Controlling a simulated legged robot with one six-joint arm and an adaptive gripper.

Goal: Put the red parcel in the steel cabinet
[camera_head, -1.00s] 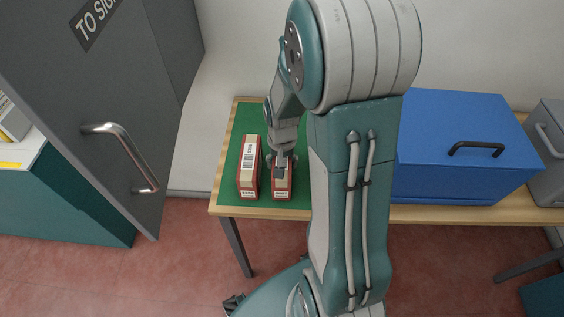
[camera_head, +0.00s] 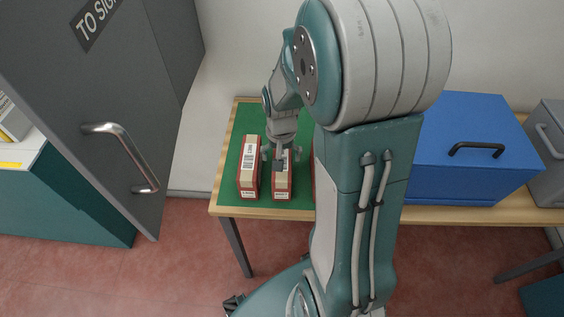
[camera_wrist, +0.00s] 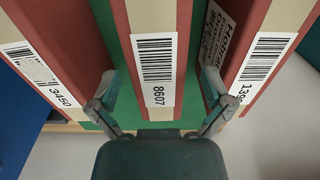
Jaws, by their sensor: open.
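Several red parcels with cream bands stand side by side on the green mat (camera_head: 231,160). The middle red parcel (camera_head: 283,187) is under my gripper (camera_head: 281,155), and in the wrist view this parcel (camera_wrist: 154,58) bears a barcode ending 8607. My gripper is open, its fingers (camera_wrist: 159,88) on either side of that parcel; contact cannot be told. Another red parcel (camera_head: 249,168) stands to its left, and a third, mostly hidden by my arm, shows as a red edge to its right. A grey box with a handle (camera_head: 552,150) at the right edge appears to be the steel cabinet, partly cut off.
A blue box with a black handle (camera_head: 470,175) stands on the table right of my arm. A grey door with a metal handle (camera_head: 120,150) is at the left, near a teal counter (camera_head: 60,205). My arm hides the table's middle.

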